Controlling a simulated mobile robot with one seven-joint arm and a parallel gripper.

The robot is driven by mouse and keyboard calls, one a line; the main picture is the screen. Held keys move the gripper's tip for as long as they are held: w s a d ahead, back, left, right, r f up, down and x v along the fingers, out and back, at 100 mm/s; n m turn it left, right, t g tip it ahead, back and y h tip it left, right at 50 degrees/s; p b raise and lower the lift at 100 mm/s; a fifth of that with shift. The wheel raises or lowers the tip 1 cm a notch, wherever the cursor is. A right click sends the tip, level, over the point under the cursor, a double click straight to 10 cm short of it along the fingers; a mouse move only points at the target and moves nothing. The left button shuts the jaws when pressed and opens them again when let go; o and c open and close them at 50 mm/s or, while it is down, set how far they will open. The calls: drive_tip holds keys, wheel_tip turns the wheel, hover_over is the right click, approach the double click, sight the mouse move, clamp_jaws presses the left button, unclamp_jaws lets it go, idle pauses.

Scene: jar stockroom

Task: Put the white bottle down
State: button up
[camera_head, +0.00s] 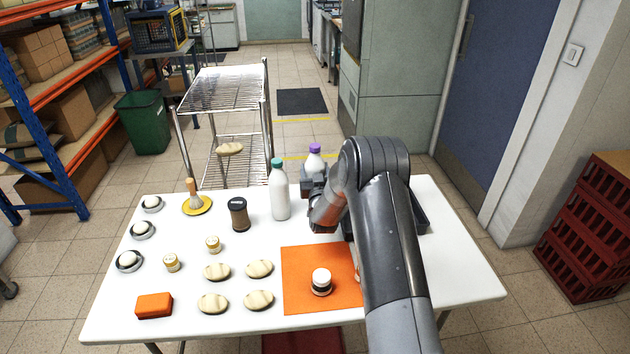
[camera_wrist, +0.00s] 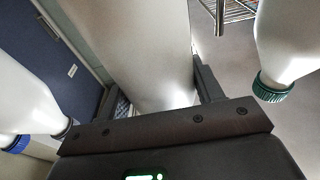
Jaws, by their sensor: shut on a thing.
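A white bottle with a purple cap (camera_head: 315,160) stands upright at the table's far edge, partly hidden by my gripper (camera_head: 314,183). In the wrist view, my gripper (camera_wrist: 164,98) is shut around the bottle's white body (camera_wrist: 135,40), which runs out of the top of the picture. I cannot tell whether its base touches the white table (camera_head: 235,315). A white bottle with a teal cap (camera_head: 280,190) stands just left of my gripper; it also shows at right in the wrist view (camera_wrist: 285,45). A blue-capped white bottle (camera_wrist: 25,95) shows only in the wrist view, at left.
A brown jar (camera_head: 239,214), a brush on a yellow dish (camera_head: 197,205), several oval stones (camera_head: 217,272) and an orange block (camera_head: 154,306) are left on the table. A small white-topped jar (camera_head: 321,282) stands on an orange mat (camera_head: 297,262). A wire rack (camera_head: 222,90) stands beyond.

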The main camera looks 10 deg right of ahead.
wheel_tip(320, 180, up, 25)
drive_tip(key=s+d+m+h, duration=0.1)
drive_tip(key=s+d+h, duration=0.1)
drive_tip(key=s+d, duration=1.05)
drive_tip(key=s+d+m+h, duration=0.1)
drive_tip(key=s+d, duration=0.6)
drive_tip(key=d, duration=1)
wheel_tip(320, 180, down, 18)
drive_tip(key=w+a+f, duration=0.8)
drive_tip(key=f, duration=0.2)
drive_tip(key=shift+w+f, duration=0.15)
drive_tip(key=shift+f, duration=0.15)
drive_tip(key=shift+a+f, duration=0.1)
drive_tip(key=o, duration=1.4)
drive_tip(key=shift+f, duration=0.1)
